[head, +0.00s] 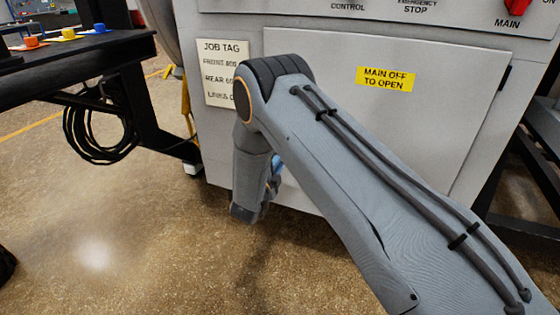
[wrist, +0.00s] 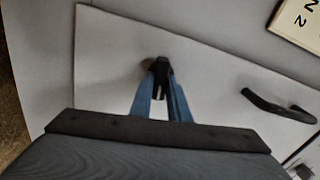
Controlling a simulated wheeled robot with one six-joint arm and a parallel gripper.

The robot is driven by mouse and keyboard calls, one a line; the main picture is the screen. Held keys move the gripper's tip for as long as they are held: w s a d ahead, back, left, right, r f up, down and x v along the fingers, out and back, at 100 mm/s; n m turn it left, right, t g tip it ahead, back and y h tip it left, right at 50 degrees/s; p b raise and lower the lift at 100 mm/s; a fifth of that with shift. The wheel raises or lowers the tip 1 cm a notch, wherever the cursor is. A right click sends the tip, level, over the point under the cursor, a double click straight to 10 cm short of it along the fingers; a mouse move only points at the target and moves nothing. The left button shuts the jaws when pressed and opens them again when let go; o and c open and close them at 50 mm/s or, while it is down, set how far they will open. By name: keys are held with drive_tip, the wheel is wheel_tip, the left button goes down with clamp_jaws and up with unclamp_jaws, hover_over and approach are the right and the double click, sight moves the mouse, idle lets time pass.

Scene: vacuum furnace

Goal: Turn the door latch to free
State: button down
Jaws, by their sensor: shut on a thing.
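The door latch (wrist: 161,68) is a small dark knob on the pale grey door panel (wrist: 115,55) in the wrist view. My gripper (wrist: 160,88) has blue fingers that are shut on the latch. The fingers cover part of it, so I cannot tell its exact angle. In the head view my arm hides the latch and most of the gripper. The cabinet door (head: 430,130) looks closed there and carries a yellow label (head: 387,78) reading "MAIN OFF TO OPEN".
A black door handle (wrist: 278,106) stands out to the right of the latch. A job tag (head: 222,73) is on the cabinet front. A red main switch (head: 517,6) is at the top right. A dark bench (head: 85,60) with a hanging cable (head: 95,135) stands at left. Open floor lies in front.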

drive_tip(key=c, duration=1.7)
unclamp_jaws()
drive_tip(key=v, duration=0.7)
drive_tip(key=shift+s+a+p, duration=0.15)
drive_tip(key=shift+s+p, duration=0.2)
